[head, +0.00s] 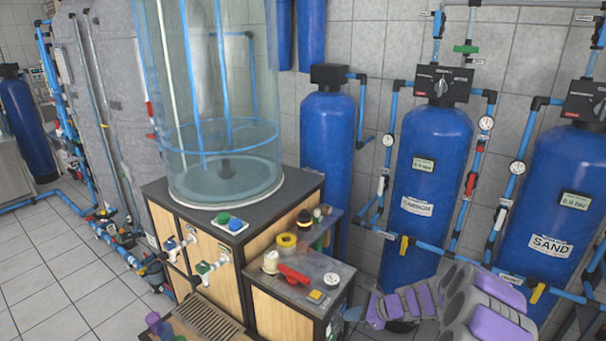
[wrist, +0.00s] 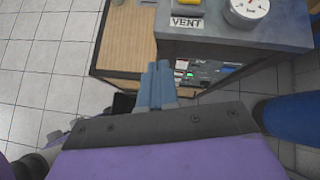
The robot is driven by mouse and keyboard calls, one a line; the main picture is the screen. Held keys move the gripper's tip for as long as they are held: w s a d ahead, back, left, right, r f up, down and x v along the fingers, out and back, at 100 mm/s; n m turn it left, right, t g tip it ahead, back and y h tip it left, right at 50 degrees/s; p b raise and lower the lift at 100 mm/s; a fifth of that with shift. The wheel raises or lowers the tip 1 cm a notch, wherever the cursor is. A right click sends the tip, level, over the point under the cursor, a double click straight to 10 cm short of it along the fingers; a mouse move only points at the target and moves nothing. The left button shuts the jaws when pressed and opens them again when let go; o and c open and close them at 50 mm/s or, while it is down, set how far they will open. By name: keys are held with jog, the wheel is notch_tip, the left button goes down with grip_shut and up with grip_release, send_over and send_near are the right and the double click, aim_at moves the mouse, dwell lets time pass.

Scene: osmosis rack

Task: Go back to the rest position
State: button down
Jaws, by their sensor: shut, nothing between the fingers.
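My gripper (wrist: 157,84) shows in the wrist view as two blue-grey fingers side by side, touching, with nothing between them. It is above the floor side of a small grey-topped cabinet (wrist: 235,40), near its front face. In the head view my purple and grey arm is at the lower right, stretched out in front of the blue tanks. The fingertips are small there and hard to make out beside the cabinet (head: 284,312).
A clear water tank (head: 222,180) stands on a wooden cabinet (head: 215,260). The blue sand tank (head: 560,190) and carbon tank (head: 428,160) stand behind my arm. Tiled floor (head: 60,290) is open at left.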

jog(key=s+a+r+n+g+h, duration=0.1)
jog(key=s+a+r+n+g, duration=0.1)
jog(key=s+a+r+n, duration=0.55)
jog(key=s+a+r+n+g, duration=0.3)
jog(key=s+a+r+n, duration=0.2)
jog(key=s+r, duration=0.55)
jog(key=s+d+r+n+h, duration=0.1)
jog(key=s+d+n+h, duration=0.1)
jog(key=s, duration=0.7)
jog(key=s+d+r+n+h, duration=0.1)
jog(key=s+d+n+h, duration=0.2)
jog(key=s, duration=0.6)
jog(key=s+d+r+n+g+h, duration=0.1)
jog(key=s+d+n, duration=0.3)
jog(key=s, duration=0.6)
jog(key=shift+d+r+n+h+b, duration=0.35)
jog(key=shift+d+r+h+b, duration=0.1)
jog(key=shift+h, duration=0.45)
